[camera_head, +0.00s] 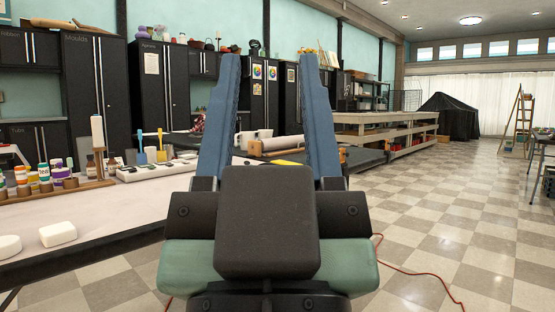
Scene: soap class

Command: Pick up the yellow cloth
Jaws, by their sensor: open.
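My gripper (269,62) fills the middle of the view, with its two blue fingers pointing up and away and standing apart. Nothing is held between them. A small flat yellow patch (287,163) shows in the gap between the fingers, low on the far worktable. It may be the yellow cloth, but it is too small to tell, and my gripper's body and right finger may hide part of it. My gripper is well apart from it.
A pale-topped table (110,208) at left holds white soap pieces (58,234), paint bottles and a white tray (155,169). Rolls (277,144) lie on the far worktable. Black cabinets line the left wall. Checkered floor (470,225) is open at right, crossed by a red cable (412,273).

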